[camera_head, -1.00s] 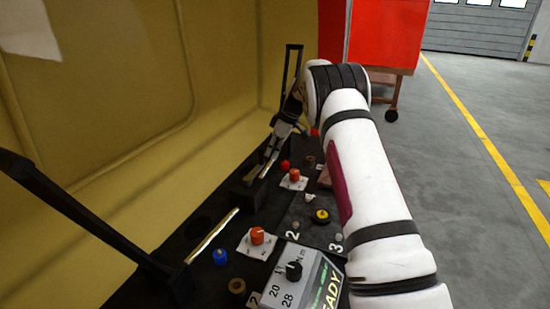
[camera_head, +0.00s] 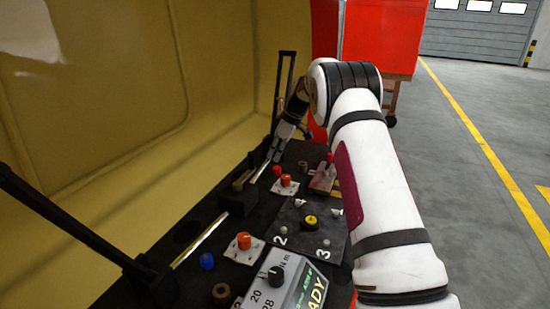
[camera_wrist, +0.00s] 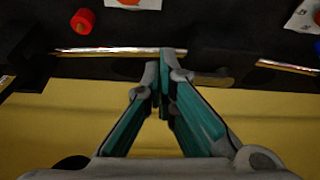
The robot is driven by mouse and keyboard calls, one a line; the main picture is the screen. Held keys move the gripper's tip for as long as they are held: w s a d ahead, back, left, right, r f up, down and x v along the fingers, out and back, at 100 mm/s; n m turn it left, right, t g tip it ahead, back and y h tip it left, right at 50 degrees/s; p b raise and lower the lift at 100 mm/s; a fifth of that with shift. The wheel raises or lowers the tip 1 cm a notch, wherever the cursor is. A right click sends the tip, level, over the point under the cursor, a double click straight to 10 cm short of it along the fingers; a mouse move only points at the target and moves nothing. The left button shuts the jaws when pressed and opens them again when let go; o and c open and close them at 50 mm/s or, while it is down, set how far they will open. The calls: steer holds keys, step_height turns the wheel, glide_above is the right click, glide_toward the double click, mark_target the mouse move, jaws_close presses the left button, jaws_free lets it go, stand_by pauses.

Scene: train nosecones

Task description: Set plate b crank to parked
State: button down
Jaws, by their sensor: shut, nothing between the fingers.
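I cannot tell which part is the plate b crank; no label b is readable. A bright metal rod (camera_head: 198,240) runs along the left of the dark bench, with a second stretch (camera_head: 262,168) beyond a black block. My gripper (camera_head: 275,154) is low at the far stretch, beside a red knob (camera_head: 277,170). In the wrist view, my gripper (camera_wrist: 163,75) has its fingertips together, overlapping the rod (camera_wrist: 110,51) in the picture. Contact is unclear. The red knob (camera_wrist: 83,20) is up and left of the tips. Orange knobs (camera_head: 244,240) (camera_head: 286,181) sit on white plates.
A black bar (camera_head: 75,222) slants up at the left; another upright frame (camera_head: 285,85) stands at the far end. A yellow wall (camera_head: 225,90) borders the bench. A dark plate with a yellow-topped knob (camera_head: 310,221) and a grey dial box (camera_head: 285,284) lie right. Open floor is beyond.

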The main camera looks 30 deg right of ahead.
steer(key=d+p+v, duration=0.1)
steer(key=v, duration=0.7)
steer(key=s+a+r+m, duration=0.2)
steer(key=s+a+r, duration=0.3)
steer(key=s, duration=0.3)
steer(key=s+a+r+m+g+h, duration=0.1)
steer(key=s+a+r, duration=0.4)
steer(key=s, duration=0.3)
steer(key=s+a+r+m, duration=0.2)
steer(key=s+a+r, duration=0.35)
steer(key=s, duration=0.25)
steer(key=s+a+f+m+h, duration=0.1)
steer(key=s+a+f+m, duration=0.15)
steer(key=s, duration=0.75)
steer(key=s+a+f+m+h, duration=0.1)
steer(key=s+f, duration=0.3)
steer(key=s, duration=0.7)
steer(key=s+a+f+m, duration=0.1)
steer(key=s+f, duration=0.2)
steer(key=s, duration=0.7)
step_height(320, 180, up, 18)
steer(key=t+p, duration=0.2)
steer(key=p, duration=1.4)
steer(key=shift+r, duration=0.2)
